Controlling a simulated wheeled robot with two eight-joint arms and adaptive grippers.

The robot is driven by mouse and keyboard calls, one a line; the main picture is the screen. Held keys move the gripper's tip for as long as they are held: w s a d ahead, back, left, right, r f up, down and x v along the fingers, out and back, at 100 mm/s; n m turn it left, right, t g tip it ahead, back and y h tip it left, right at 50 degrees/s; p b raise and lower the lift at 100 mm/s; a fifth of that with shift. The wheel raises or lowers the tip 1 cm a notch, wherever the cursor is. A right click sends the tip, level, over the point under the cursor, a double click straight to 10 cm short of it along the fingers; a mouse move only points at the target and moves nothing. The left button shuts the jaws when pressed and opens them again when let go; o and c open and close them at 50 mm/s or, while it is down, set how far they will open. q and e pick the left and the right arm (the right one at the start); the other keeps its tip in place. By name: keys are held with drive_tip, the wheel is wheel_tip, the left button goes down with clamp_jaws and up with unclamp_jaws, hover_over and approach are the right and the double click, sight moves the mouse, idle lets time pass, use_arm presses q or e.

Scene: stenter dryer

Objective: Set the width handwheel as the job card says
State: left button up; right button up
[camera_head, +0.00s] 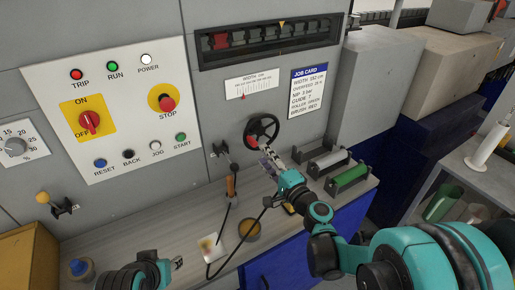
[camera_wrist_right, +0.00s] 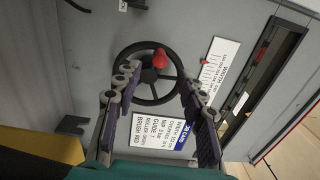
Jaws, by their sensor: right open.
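The black width handwheel (camera_head: 264,128) with a red knob (camera_head: 252,141) is on the grey panel. My right gripper (camera_head: 266,153) is open in front of it; in the right wrist view (camera_wrist_right: 157,82) its fingers frame the wheel, with the red knob (camera_wrist_right: 160,58) between and beyond the tips. I cannot tell whether they touch the rim. The job card (camera_head: 308,91) has a width line, too small to read surely. The white width scale (camera_head: 250,84) has a red pointer (camera_head: 243,97) left of its middle. My left gripper (camera_head: 177,262) is low at the bottom left, its jaws unclear.
A button panel (camera_head: 128,105) with a red-yellow switch fills the left. Below the wheel, a bench (camera_head: 120,228) holds a green roller (camera_head: 350,177), a grey roller (camera_head: 327,161), an orange-handled tool (camera_head: 231,187) and a round dish (camera_head: 248,230). A dark window (camera_head: 265,40) is above.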

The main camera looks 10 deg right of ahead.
drive_tip(key=v, duration=0.3)
drive_tip(key=shift+s+d, duration=0.15)
drive_tip(key=shift+s, duration=0.15)
drive_tip(key=s+a+f+n+g+h, duration=0.1)
drive_tip(key=s+a+f+n+g, duration=0.15)
drive_tip(key=s+n, duration=0.25)
drive_tip(key=s+a+f+n+g, duration=0.2)
drive_tip(key=s+n+g, duration=0.2)
drive_tip(key=s, duration=0.1)
drive_tip(key=s+d+f+n+g+h, duration=0.1)
drive_tip(key=s+d+f+n+h, duration=0.1)
drive_tip(key=s, duration=0.4)
drive_tip(key=s+d+f+n+g+h, duration=0.2)
drive_tip(key=s+d+h, duration=0.1)
drive_tip(key=s+d, duration=0.2)
drive_tip(key=shift+s+d+f+n+h, duration=0.25)
drive_tip(key=shift+s+d+n+h, duration=0.15)
drive_tip(key=shift+d, duration=0.75)
